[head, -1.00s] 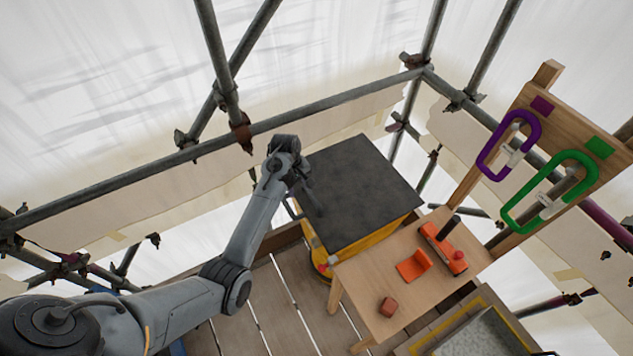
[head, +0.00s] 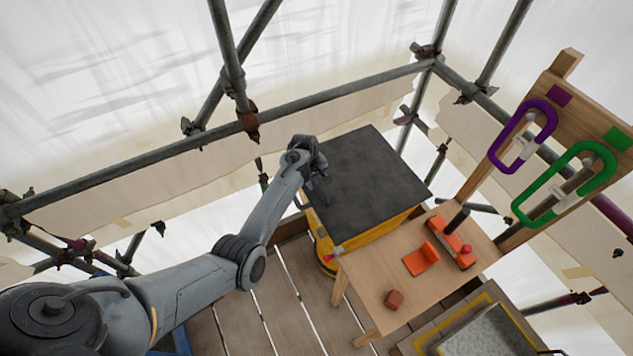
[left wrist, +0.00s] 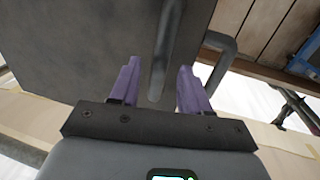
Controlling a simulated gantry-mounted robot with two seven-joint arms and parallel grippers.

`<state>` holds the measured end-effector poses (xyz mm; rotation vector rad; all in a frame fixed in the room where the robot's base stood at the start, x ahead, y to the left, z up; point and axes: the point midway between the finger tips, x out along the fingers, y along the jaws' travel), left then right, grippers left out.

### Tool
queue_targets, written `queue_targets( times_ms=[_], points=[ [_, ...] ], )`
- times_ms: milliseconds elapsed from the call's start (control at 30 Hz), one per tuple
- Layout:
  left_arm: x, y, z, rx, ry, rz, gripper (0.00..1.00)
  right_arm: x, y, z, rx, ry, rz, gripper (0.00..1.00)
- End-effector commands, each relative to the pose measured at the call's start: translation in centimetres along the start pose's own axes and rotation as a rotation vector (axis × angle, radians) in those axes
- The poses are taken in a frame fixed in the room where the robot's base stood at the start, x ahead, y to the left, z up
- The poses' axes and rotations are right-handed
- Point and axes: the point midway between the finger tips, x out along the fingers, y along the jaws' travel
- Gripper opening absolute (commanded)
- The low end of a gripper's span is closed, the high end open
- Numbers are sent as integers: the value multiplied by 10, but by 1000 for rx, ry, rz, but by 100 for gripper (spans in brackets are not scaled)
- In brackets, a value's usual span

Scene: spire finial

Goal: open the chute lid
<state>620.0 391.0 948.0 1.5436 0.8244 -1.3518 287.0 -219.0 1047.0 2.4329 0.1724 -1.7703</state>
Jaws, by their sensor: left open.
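The chute lid (head: 375,175) is a flat dark grey panel, lying closed on top of a yellow box (head: 375,234). My left gripper (head: 321,190) is at the lid's left edge in the head view. In the left wrist view the lid (left wrist: 70,50) fills the upper left. My left gripper (left wrist: 155,88) is open there, its two purple fingers apart. A dark grey bar (left wrist: 165,45) runs between the fingers, with gaps showing on both sides. Whether it is fixed to the lid I cannot tell. My right gripper is not in view.
A wooden table (head: 425,290) stands right of the box, with orange parts (head: 450,245) and a red-brown block (head: 394,299). A wooden board with a purple carabiner (head: 521,137) and a green one (head: 565,185) rises at right. Scaffold tubes (head: 200,145) run behind.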

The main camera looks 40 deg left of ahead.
Motion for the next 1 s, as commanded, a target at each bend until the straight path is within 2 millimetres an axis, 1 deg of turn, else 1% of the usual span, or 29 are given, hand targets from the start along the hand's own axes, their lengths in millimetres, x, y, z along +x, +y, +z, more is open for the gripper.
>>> queue_targets(
  times_ms=[133,433,467,700,767,1000],
  points=[
    [8,0,0,-1,-1,-1,46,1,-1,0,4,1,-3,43],
    [10,0,0,-1,0,0,46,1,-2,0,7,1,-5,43],
    [10,0,0,-1,0,0,45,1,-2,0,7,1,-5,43],
    [10,0,0,-1,0,0,8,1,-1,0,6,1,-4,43],
    [10,0,0,-1,0,0,0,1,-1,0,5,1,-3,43],
    [10,0,0,-1,0,-1,0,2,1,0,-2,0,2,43]
  ],
)
